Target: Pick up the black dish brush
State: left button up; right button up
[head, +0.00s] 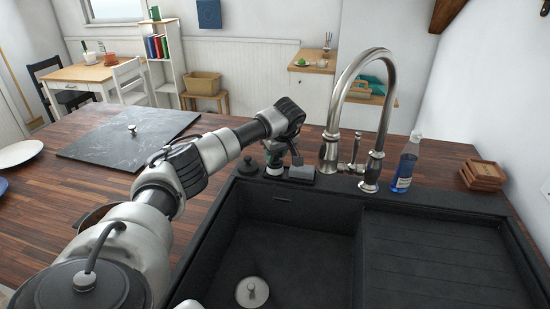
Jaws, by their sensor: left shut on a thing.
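My left gripper (283,153) reaches down at the back left corner of the black sink. It is shut on what looks like the black dish brush (275,168), a small dark thing with a pale band low down, at the sink's rear rim. The fingers and wrist hide much of it, and I cannot tell whether it still touches the rim. My right gripper is not in view.
A black sponge-like block (302,173) and a small black knobbed thing (248,166) sit close on either side. The tall metal faucet (382,130) and a blue bottle (404,168) stand to the right. The sink basin (290,245) is open, with a metal drain stopper.

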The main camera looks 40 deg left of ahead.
pick_arm(q)
notch_tip(320, 180, up, 3)
jog(key=shift+f+b, duration=0.15)
jog(key=shift+b, duration=0.2)
jog(key=w+d+r+b, duration=0.1)
jog(key=w+d+r, duration=0.6)
jog(key=w, duration=0.1)
jog(key=shift+w+d+r, duration=0.2)
jog(key=shift+w+d, duration=0.15)
jog(key=shift+w, duration=0.05)
